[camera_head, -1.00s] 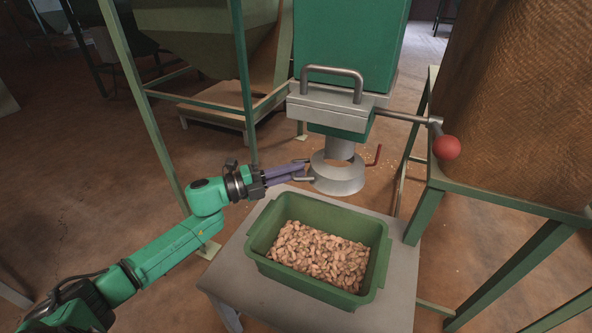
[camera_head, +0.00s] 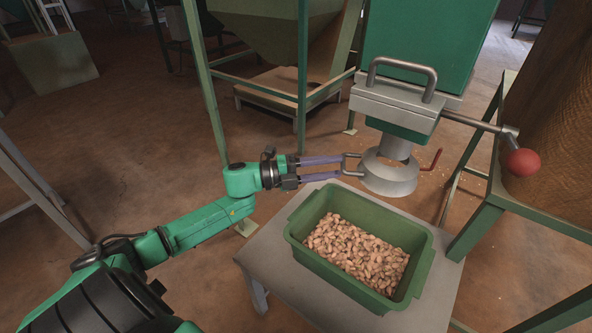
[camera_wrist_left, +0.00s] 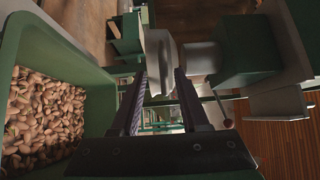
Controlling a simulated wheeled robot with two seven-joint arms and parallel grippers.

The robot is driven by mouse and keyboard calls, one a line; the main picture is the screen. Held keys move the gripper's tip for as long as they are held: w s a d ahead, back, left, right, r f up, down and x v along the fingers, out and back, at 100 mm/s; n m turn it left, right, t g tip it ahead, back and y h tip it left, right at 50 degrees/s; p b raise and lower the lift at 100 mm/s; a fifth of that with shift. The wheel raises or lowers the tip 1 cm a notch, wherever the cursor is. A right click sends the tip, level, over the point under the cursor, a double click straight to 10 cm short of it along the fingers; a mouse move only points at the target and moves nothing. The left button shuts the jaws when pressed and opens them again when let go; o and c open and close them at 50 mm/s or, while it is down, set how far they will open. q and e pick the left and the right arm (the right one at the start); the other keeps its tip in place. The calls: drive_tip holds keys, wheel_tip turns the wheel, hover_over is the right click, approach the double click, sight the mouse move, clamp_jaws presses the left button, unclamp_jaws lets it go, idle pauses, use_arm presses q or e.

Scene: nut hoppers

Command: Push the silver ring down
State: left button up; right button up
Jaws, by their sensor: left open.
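The silver ring (camera_head: 388,178) is a flared metal collar around the spout (camera_head: 396,147) under the green hopper. It has a small side handle (camera_head: 351,164) on its left. My left gripper (camera_head: 342,166) is open, its two purple fingers level, with the tips at this handle. I cannot tell whether they touch it. In the left wrist view the open fingers (camera_wrist_left: 160,76) point at the ring (camera_wrist_left: 160,52), which is just beyond the tips. My right gripper is not in view.
A green bin (camera_head: 425,262) of nuts stands on a grey table (camera_head: 275,240) just below and in front of the ring. A red lever (camera_head: 432,160) is right of the ring. A rod with a red ball (camera_head: 522,162) sticks out above right. Green frame posts stand behind my arm.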

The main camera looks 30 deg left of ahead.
use_arm(q)
drive_tip(key=p+v, duration=0.1)
drive_tip(key=v, duration=1)
drive_tip(key=shift+f, duration=0.15)
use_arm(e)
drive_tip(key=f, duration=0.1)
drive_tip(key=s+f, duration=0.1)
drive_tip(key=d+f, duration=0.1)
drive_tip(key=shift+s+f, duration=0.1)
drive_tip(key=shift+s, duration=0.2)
use_arm(q)
drive_tip(key=shift+s+a, duration=0.1)
drive_tip(key=shift+s, duration=0.05)
